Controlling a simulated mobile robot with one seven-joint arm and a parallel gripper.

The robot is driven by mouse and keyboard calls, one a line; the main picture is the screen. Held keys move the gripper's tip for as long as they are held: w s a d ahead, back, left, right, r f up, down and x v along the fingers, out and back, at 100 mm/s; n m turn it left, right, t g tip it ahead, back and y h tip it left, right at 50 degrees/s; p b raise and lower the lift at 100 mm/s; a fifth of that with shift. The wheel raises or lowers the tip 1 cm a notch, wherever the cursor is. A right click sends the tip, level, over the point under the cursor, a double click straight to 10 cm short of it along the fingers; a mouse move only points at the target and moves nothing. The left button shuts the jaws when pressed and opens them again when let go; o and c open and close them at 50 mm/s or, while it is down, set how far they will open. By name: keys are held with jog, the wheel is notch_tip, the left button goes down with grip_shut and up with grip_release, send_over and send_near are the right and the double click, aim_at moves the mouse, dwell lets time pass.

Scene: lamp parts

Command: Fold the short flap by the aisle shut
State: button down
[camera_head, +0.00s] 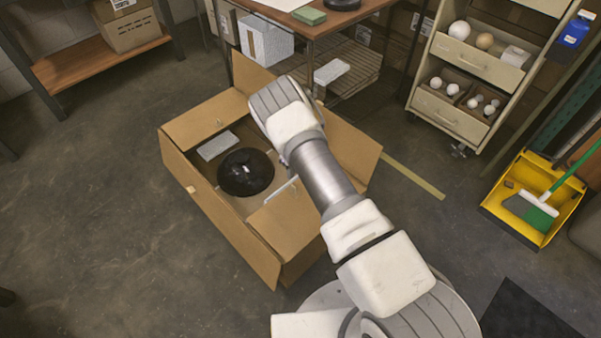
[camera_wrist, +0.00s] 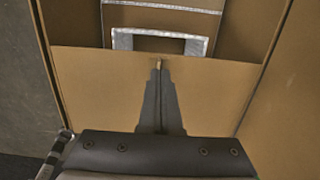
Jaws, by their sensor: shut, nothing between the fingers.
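An open cardboard carton (camera_head: 230,236) stands on the floor, its flaps at different angles. In the head view, one short flap (camera_head: 207,120) lies inward over the far-left end, and another short flap (camera_head: 291,222) lies over the near end, partly behind my arm. A glossy black dome (camera_head: 246,172) sits inside. In the wrist view my gripper (camera_wrist: 158,64) is shut and empty, its tips over a cardboard flap (camera_wrist: 95,85) near that flap's far edge. I cannot tell whether they touch. My arm hides the gripper in the head view.
A grey-edged insert (camera_wrist: 122,40) lies beyond the flap. A workbench (camera_head: 330,24) stands behind the carton. A drawer cart (camera_head: 447,112) with bulbs and a yellow dustpan (camera_head: 546,178) are to the right. Floor left of the carton is clear.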

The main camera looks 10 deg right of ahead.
aim_at(290, 187)
jog(key=shift+w+a+f+g+h+b, duration=0.25)
jog(key=shift+f+g+b, duration=0.1)
jog(key=shift+f, duration=0.35)
jog(key=shift+w+a+f+g+h+b, duration=0.1)
jog(key=shift+w+f+g+h+b, duration=0.15)
jog(key=shift+f, duration=0.45)
jog(key=shift+w+a+f+g+h+b, duration=0.2)
jog(key=shift+f+g+h+b, duration=0.15)
jog(key=shift+f, duration=0.35)
jog(key=shift+f+g, duration=0.25)
jog(key=shift+f, duration=0.4)
